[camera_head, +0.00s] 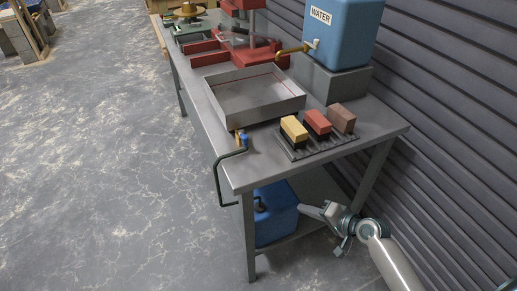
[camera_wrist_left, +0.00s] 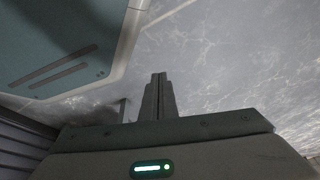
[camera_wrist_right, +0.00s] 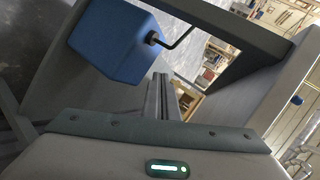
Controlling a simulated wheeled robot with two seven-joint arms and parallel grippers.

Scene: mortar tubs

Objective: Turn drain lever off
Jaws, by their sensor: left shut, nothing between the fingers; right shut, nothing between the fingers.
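The shallow metal tray (camera_head: 255,93) stands on the workbench. At its near corner is a small valve with a blue lever handle (camera_head: 244,140); how it is turned is too small to tell. A dark bent drain pipe (camera_head: 218,178) runs by it over the bench edge. My right gripper (camera_head: 308,210) is shut and empty, low beside the bench's right end, well apart from the lever; its fingers also show in the right wrist view (camera_wrist_right: 161,78). My left gripper (camera_wrist_left: 157,78) is shut and empty over bare floor, outside the head view.
A blue container (camera_head: 275,212) sits on the lower shelf, also in the right wrist view (camera_wrist_right: 115,40). Several bricks on a rack (camera_head: 305,150) and a blue water tank (camera_head: 340,35) stand on the bench (camera_head: 222,150).

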